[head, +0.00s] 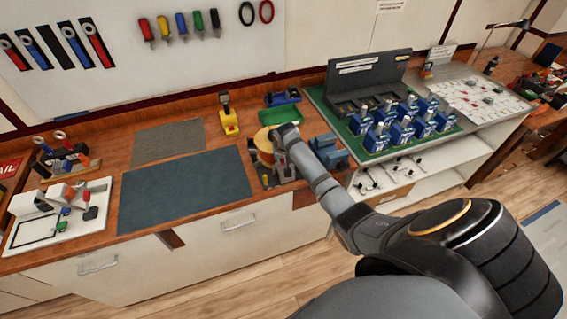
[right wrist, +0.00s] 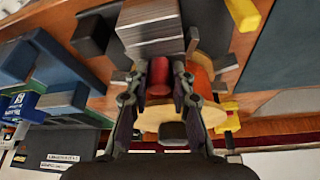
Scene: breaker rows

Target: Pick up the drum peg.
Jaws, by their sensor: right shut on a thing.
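The drum peg, a short red cylinder (right wrist: 159,76), shows in the right wrist view between the two fingers of my right gripper (right wrist: 160,90). The fingers are shut on its sides. Behind it is a round, pale wooden and orange drum (right wrist: 207,113), which also shows in the head view (head: 264,146) on the wooden bench. A stack of grey-brown plates or blocks (right wrist: 150,27) is just beyond the peg. In the head view my right arm reaches in from the lower right and hides the peg. My left gripper is not in view.
A blue vise-like block (head: 329,151) stands right of the drum, and a green tray with several blue breakers (head: 376,139) farther right. A yellow tool (head: 229,121) stands behind. The dark blue mat (head: 185,190) to the left is bare.

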